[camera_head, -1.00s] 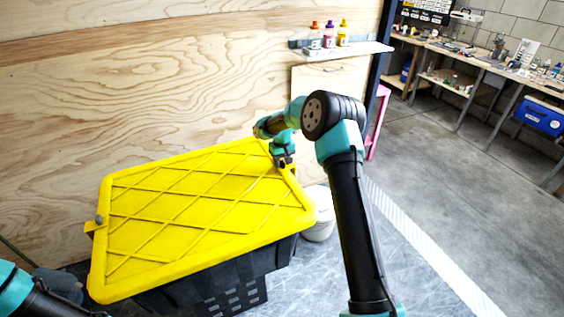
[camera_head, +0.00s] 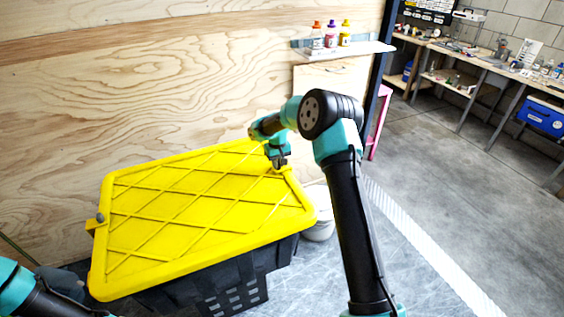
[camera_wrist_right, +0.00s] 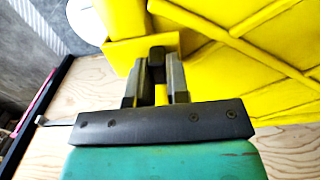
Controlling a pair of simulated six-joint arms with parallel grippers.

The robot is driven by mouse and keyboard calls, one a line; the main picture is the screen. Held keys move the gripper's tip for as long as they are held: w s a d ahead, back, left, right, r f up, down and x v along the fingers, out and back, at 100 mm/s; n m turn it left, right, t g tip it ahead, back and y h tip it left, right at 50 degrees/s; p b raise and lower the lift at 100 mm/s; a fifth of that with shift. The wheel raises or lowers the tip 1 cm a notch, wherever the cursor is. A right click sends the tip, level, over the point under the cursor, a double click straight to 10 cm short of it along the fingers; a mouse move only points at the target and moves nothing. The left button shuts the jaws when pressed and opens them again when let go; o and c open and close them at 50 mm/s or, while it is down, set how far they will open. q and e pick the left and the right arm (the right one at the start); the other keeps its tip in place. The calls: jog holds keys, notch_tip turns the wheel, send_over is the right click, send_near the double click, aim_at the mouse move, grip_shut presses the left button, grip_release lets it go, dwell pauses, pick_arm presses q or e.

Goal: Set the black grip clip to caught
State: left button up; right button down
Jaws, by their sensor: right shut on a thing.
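The yellow lid (camera_head: 190,215) lies on a black tote (camera_head: 200,290) against the plywood wall. My right gripper (camera_head: 279,163) is at the lid's far right corner, pointing down. In the right wrist view my right gripper (camera_wrist_right: 156,75) is shut on a small dark piece, which looks like the black grip clip (camera_wrist_right: 157,54), beside a yellow tab of the lid. The fingers hide most of the clip, so its setting cannot be read. My left arm shows only at the lower left edge; its gripper is out of view.
A grey knob (camera_head: 99,218) sits on a yellow tab at the lid's left end. A white bucket (camera_head: 321,228) stands on the floor right of the tote. A wall shelf (camera_head: 345,51) with small bottles is behind my right arm.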

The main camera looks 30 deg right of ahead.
jog(key=shift+a, duration=0.1)
jog(key=c, duration=1.1)
grip_release()
jog(key=shift+r, duration=0.1)
notch_tip(320, 180, up, 17)
jog(key=shift+r, duration=0.15)
